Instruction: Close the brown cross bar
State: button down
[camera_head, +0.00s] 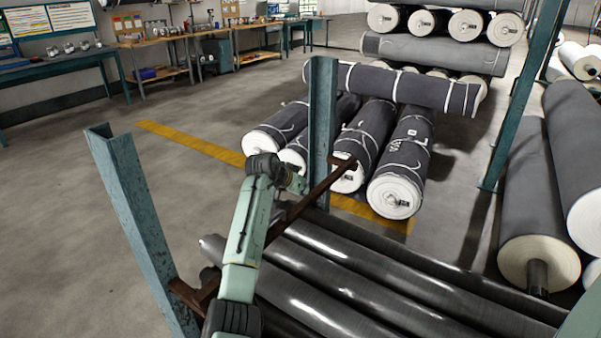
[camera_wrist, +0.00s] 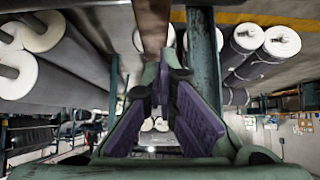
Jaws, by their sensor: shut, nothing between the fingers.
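The brown cross bar (camera_head: 314,192) runs from the left green post (camera_head: 140,215) up to the middle green post (camera_head: 321,110). Its far end reaches just past the middle post. My arm crosses in front of part of the bar. In the wrist view, the bar (camera_wrist: 153,25) shows at the top, just beyond the fingertips of my gripper (camera_wrist: 165,62). The purple-padded fingers are drawn together with nothing between them. In the head view, my wrist is beside the bar, short of the middle post; the fingertips are not clear there. I cannot tell whether they touch the bar.
Dark glossy rolls (camera_head: 345,285) lie just right of the bar. White-ended grey rolls (camera_head: 400,165) are stacked behind the middle post, and more rolls (camera_head: 530,190) lie at the right. The floor (camera_head: 70,220) left of the left post is clear. Workbenches stand at the back.

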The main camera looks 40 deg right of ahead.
jog(key=shift+f+y, duration=0.3)
jog(key=shift+f, duration=0.85)
jog(key=shift+s+f, duration=0.1)
jog(key=shift+f, duration=0.05)
notch_tip(320, 180, up, 6)
jog(key=p, duration=0.3)
jog(key=shift+f, duration=0.25)
jog(key=b+v, duration=0.3)
jog(key=v, duration=0.6)
jog(key=shift+a, duration=0.35)
jog(key=shift+r, duration=0.15)
